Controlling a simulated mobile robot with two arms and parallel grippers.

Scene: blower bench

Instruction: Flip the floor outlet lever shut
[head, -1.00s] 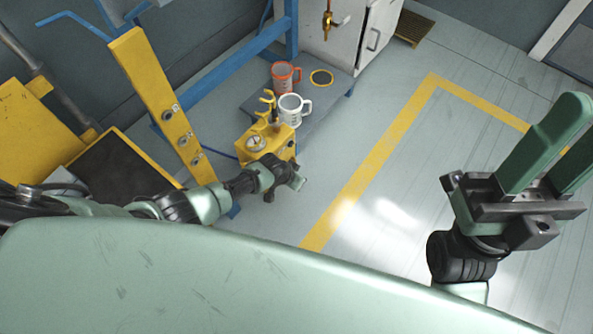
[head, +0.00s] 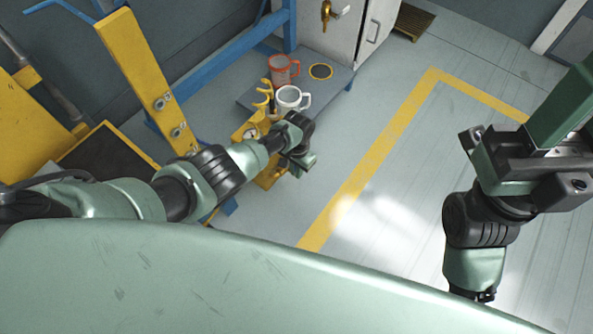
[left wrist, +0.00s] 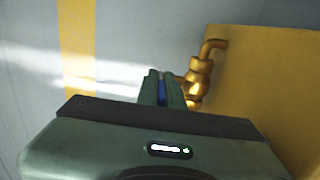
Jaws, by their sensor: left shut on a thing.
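My left gripper (head: 300,163) is low over the floor beside the yellow box (head: 272,177), which my left arm partly hides in the head view. In the left wrist view, my left gripper (left wrist: 161,76) is shut on a thin blue piece, the outlet lever (left wrist: 161,92), of which only a sliver shows between the fingers. The brass floor outlet (left wrist: 197,82) is just right of the fingers, with its bent spout against the yellow box. The lever's angle is hard to tell. My right gripper (head: 578,105) is raised at the right edge, partly cut off, its fingers apart and empty.
Another brass tap (head: 327,12) is on the white cabinet (head: 352,42). A yellow post (head: 135,65) stands left. The floor right of the yellow line is clear.

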